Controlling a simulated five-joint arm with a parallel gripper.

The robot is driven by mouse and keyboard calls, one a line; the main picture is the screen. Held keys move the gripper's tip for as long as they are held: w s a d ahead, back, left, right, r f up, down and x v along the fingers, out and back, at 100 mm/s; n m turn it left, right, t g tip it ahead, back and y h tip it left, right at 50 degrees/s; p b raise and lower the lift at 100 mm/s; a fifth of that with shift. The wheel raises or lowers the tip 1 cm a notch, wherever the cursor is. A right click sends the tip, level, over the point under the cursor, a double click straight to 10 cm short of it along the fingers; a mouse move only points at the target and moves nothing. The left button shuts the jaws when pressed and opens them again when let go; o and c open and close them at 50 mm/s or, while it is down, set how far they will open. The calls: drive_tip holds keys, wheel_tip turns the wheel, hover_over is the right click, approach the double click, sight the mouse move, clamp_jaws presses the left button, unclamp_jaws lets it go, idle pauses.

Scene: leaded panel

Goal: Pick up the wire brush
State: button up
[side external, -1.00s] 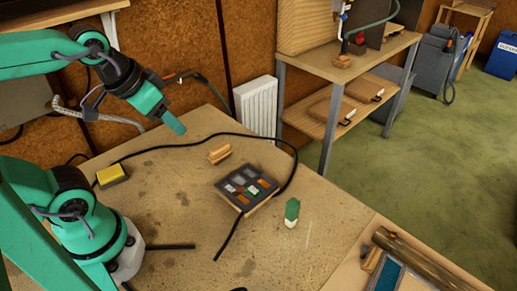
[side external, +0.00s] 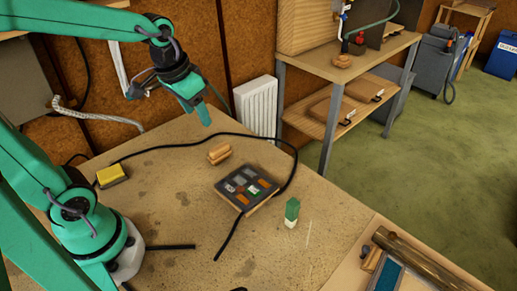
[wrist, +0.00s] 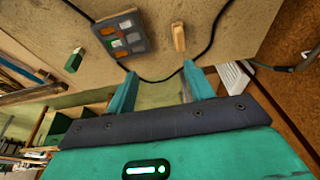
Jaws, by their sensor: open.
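A small light-wood block (side external: 219,154), likely the wire brush, lies on the worktable behind the sample tray. Its bristles cannot be made out. It also shows in the wrist view (wrist: 178,38), above the gap between the fingers and nearer the right finger. My gripper (side external: 206,112) is raised above the back of the table, behind the block and apart from it. In the wrist view my gripper (wrist: 160,76) has its two fingers spread wide with nothing between them.
A dark tray of coloured pieces (side external: 246,187) sits in front of the block, with a black cable (side external: 296,165) curving around it. A green-and-white piece (side external: 291,213) stands right of the tray. A yellow block (side external: 111,175) lies at left. Bare tabletop (side external: 180,200) is left of the tray.

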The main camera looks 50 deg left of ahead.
drive_tip(key=w+a+f+g, duration=0.2)
drive_tip(key=w+a+f, duration=0.1)
drive_tip(key=w+f, duration=0.25)
drive_tip(key=g, duration=0.1)
hover_over(220, 146)
drive_tip(key=f, duration=0.7)
drive_tip(key=shift+s+d, duration=0.1)
drive_tip(key=shift+s, duration=0.1)
drive_tip(key=shift+w+f, duration=0.1)
drive_tip(key=shift+f, duration=1.45)
drive_tip(key=shift+f, duration=0.1)
drive_tip(key=shift+f, duration=2.45)
drive_tip(key=c, duration=1.1)
